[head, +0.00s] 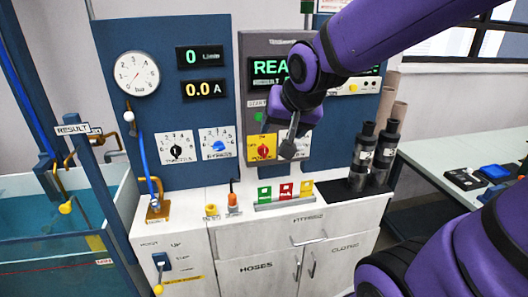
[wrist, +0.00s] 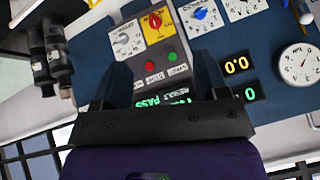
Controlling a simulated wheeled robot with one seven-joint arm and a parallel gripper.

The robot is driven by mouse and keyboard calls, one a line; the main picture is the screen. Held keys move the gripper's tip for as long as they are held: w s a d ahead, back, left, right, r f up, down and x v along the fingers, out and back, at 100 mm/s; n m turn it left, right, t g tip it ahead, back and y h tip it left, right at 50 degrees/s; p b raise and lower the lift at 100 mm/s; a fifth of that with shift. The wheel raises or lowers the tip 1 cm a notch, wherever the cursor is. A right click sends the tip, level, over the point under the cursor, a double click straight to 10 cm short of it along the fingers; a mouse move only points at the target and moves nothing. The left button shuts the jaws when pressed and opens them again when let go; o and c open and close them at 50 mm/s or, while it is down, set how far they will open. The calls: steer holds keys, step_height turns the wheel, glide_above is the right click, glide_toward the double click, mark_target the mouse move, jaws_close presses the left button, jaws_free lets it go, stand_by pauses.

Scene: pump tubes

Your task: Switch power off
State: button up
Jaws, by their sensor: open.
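The yellow plate also shows near the top of the wrist view (wrist: 154,24), beyond my fingers. Its label is too small to read. My gripper (head: 289,150) is open and empty, in front of the panel and just right of the yellow plate in the head view. In the wrist view its two dark fingers (wrist: 160,72) stand apart with the panel between them, and nothing is held. My arm hides part of the panel and its green display.
Red (wrist: 150,66) and green buttons lie near the switch. Dark cylinders (head: 385,150) stand right on the white cabinet (head: 270,235).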

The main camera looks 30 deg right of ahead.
steer(key=w+f+m+t, duration=0.2)
steer(key=w+f+m, duration=0.4)
steer(key=w+f, duration=0.3)
steer(key=m+t+h, duration=0.4)
steer(key=m+t, duration=0.4)
steer(key=m, duration=2)
glide_toward(265, 152)
steer(key=x, duration=1.1)
steer(key=c, duration=0.9)
